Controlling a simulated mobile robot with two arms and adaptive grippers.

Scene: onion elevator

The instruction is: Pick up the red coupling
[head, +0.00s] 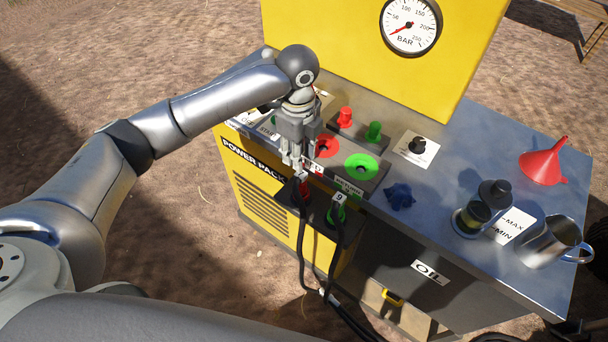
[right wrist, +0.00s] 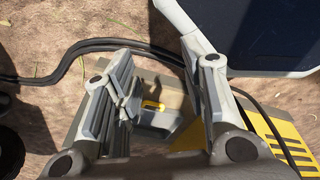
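The red coupling (head: 304,190) sits upright in a dark holder on the front of the power pack, beside a green coupling (head: 337,214). A black hose hangs down from each. My left gripper (head: 297,163) points down just above the red coupling and partly covers it. Its fingers look close together, but I cannot tell their gap or whether they touch the coupling. My right gripper (right wrist: 160,95) is open and empty in the right wrist view, its fingers wide apart.
Red and green ringed ports (head: 362,167), small red and green caps (head: 374,131) and a blue knob (head: 400,196) are near the left gripper. A yellow gauge panel (head: 350,45) rises behind.

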